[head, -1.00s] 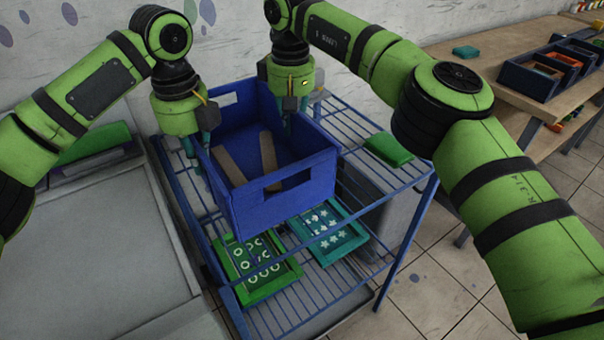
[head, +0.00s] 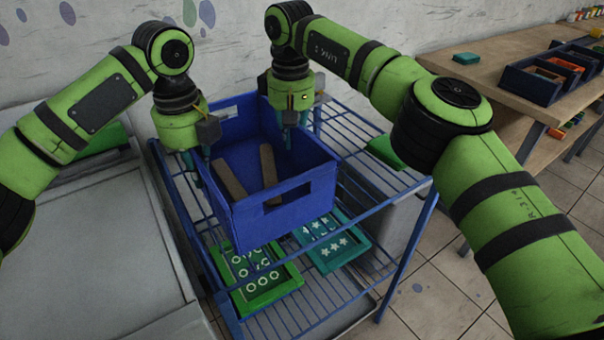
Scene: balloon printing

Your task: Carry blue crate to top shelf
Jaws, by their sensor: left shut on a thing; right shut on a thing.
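The blue crate (head: 249,218) is an open box with handle slots in its walls and two brown strips (head: 268,166) inside. My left gripper (head: 196,168) is shut on the crate's left wall. My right gripper (head: 290,135) is shut on its far right wall, with the fingertips partly hidden. The crate looks about level over the blue wire rack (head: 398,240), whose top shelf (head: 352,125) shows behind and to the right of it. The crate hides part of this shelf, and I cannot tell whether its base touches the wires.
A green frame with rings (head: 262,284) and a teal frame with stars (head: 335,250) lie on the rack below the crate. A green block (head: 384,150) is at the rack's right. A grey surface (head: 95,250) stands left, a wooden workbench (head: 490,75) right.

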